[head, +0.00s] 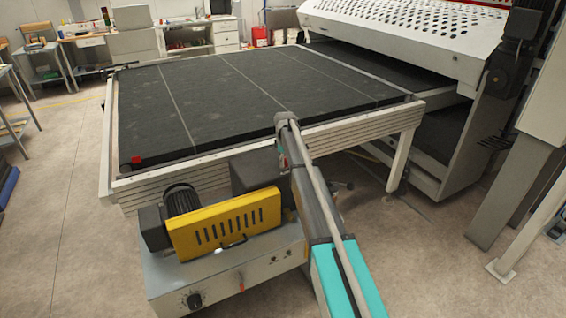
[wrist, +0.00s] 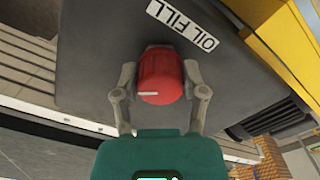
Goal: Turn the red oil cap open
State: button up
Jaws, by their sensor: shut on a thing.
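The red oil cap (wrist: 161,77) sits on a dark grey housing (wrist: 95,60) in the wrist view, just below a white "OIL FILL" label (wrist: 184,26). A short white mark shows on the lower left of the cap. My gripper (wrist: 160,75) has one finger on each side of the cap and is shut on it. In the head view the housing (head: 256,170) stands behind the yellow guard, and my arm reaches down beside it. The cap and my fingertips are hidden there by the arm.
A yellow slotted guard (head: 225,222) and a black motor (head: 182,200) stand beside the housing on a grey control box (head: 222,280). The conveyor with its black belt (head: 215,100) lies behind. A red button (head: 136,160) sits at the belt's near left corner.

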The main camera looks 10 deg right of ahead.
jog(key=n, duration=0.6)
jog(key=shift+a, duration=0.3)
jog(key=n, duration=0.6)
jog(key=shift+s+f+n, duration=0.1)
jog(key=shift+n, duration=0.3)
jog(key=o, duration=1.1)
jog(key=shift+o, duration=0.2)
jog(key=shift+d, duration=0.1)
